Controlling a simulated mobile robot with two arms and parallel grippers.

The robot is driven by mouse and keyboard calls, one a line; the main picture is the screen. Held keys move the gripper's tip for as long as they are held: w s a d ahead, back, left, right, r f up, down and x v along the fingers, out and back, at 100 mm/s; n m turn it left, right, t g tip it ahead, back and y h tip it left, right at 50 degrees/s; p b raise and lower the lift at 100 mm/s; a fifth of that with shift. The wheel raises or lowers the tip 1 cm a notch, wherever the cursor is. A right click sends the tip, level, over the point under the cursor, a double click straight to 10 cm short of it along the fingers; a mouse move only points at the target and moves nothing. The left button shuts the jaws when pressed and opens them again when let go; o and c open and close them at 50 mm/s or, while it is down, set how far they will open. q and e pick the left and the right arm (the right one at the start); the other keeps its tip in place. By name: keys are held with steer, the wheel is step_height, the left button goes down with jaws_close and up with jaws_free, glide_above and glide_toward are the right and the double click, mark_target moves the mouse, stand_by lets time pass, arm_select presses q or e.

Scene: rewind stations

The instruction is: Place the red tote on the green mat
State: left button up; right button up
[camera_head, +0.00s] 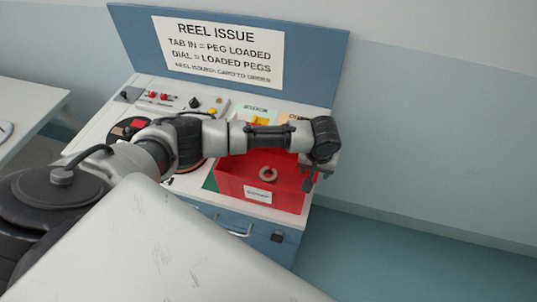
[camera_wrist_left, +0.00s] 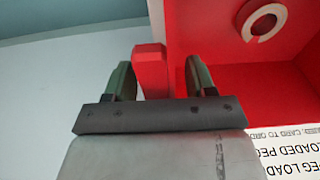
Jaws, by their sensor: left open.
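The red tote (camera_head: 230,184) is an open box at the front right of the bench, with a white label and a beige ring (camera_head: 268,174) inside. A strip of green mat (camera_head: 210,182) shows at the tote's left side; the tote hides the rest. My left gripper (camera_head: 311,178) is at the tote's right wall. In the left wrist view, the open fingers (camera_wrist_left: 160,75) stand on either side of a red tab (camera_wrist_left: 151,72) on the tote, with gaps visible. The right gripper is not in view.
The bench (camera_head: 108,138) carries a control panel with knobs (camera_head: 195,103) and a reel partly behind my left arm. A blue sign board (camera_head: 315,60) stands behind. A white table (camera_head: 25,110) is at the left. Open floor (camera_head: 400,260) lies to the right.

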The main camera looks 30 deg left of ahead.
arm_select(q)
jaws_close()
steer(key=shift+r, duration=0.1)
stand_by(0.3)
